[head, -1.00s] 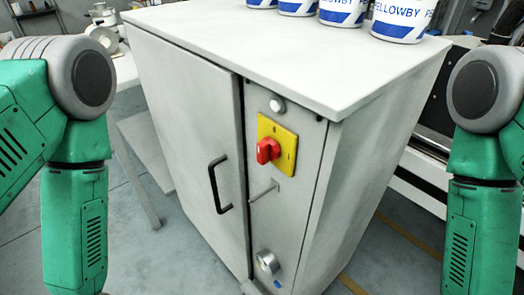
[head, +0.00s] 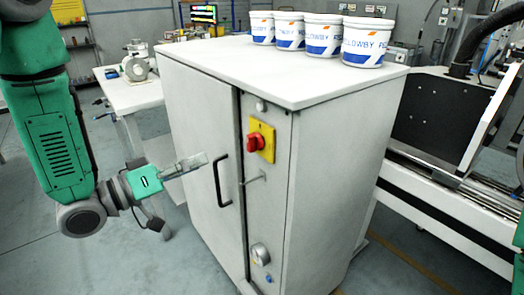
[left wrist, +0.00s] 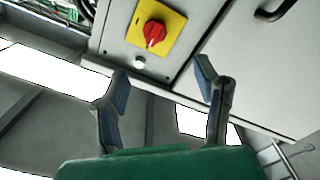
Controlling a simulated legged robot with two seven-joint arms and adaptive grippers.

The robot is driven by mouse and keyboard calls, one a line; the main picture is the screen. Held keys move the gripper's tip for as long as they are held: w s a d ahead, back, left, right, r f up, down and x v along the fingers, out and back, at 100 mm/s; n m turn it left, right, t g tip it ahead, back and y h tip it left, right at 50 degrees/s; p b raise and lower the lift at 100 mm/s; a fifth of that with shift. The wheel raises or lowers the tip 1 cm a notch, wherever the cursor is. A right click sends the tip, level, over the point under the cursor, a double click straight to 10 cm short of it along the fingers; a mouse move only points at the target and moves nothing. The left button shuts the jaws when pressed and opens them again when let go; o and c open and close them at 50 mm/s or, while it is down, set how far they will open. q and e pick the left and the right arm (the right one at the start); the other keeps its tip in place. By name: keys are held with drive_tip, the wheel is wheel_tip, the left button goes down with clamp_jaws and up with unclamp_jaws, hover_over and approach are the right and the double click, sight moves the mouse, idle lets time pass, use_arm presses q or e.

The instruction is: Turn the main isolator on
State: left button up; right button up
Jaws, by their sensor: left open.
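The main isolator is a red rotary knob (head: 255,142) on a yellow plate (head: 268,141), on the narrow front panel of a grey cabinet (head: 205,110). In the left wrist view the red knob (left wrist: 154,33) sits on its yellow plate (left wrist: 165,18), beyond the fingers and left of the midline between them. My left gripper (head: 200,160) is in front of the cabinet door, left of the knob and apart from it. In the left wrist view its two fingers (left wrist: 165,90) are spread, with nothing between them. My right gripper is out of view.
A black door handle (head: 220,180) and a thin lever (head: 254,180) stick out near the knob. A round metal dial (head: 260,254) is lower on the panel. Several white tubs (head: 322,38) stand on the cabinet top. A side table (head: 128,95) is behind left.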

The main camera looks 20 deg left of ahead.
sight(248, 146)
use_arm(q)
drive_tip(key=x, duration=0.4)
drive_tip(key=s+d+x, duration=0.1)
drive_tip(key=x, duration=0.4)
drive_tip(key=d+x, duration=0.1)
drive_tip(key=x, duration=0.3)
drive_tip(key=shift+s+d+r, duration=0.2)
drive_tip(key=shift+w+a, duration=0.1)
drive_tip(key=shift+w, duration=0.15)
drive_tip(key=shift+w+a+f, duration=0.1)
drive_tip(key=shift+w+a, duration=0.1)
drive_tip(key=shift+a, duration=0.35)
drive_tip(key=shift+w+a+f, duration=0.1)
drive_tip(key=shift+w+a, duration=0.1)
drive_tip(key=shift+a, duration=0.35)
drive_tip(key=shift+s+d+r, duration=0.1)
drive_tip(key=shift+d+r, duration=0.05)
drive_tip(key=shift+d, duration=0.75)
drive_tip(key=c, duration=1.1)
drive_tip(key=shift+d, duration=0.15)
drive_tip(key=shift+c, duration=0.2)
drive_tip(key=shift+a, duration=0.55)
drive_tip(key=shift+d, duration=0.1)
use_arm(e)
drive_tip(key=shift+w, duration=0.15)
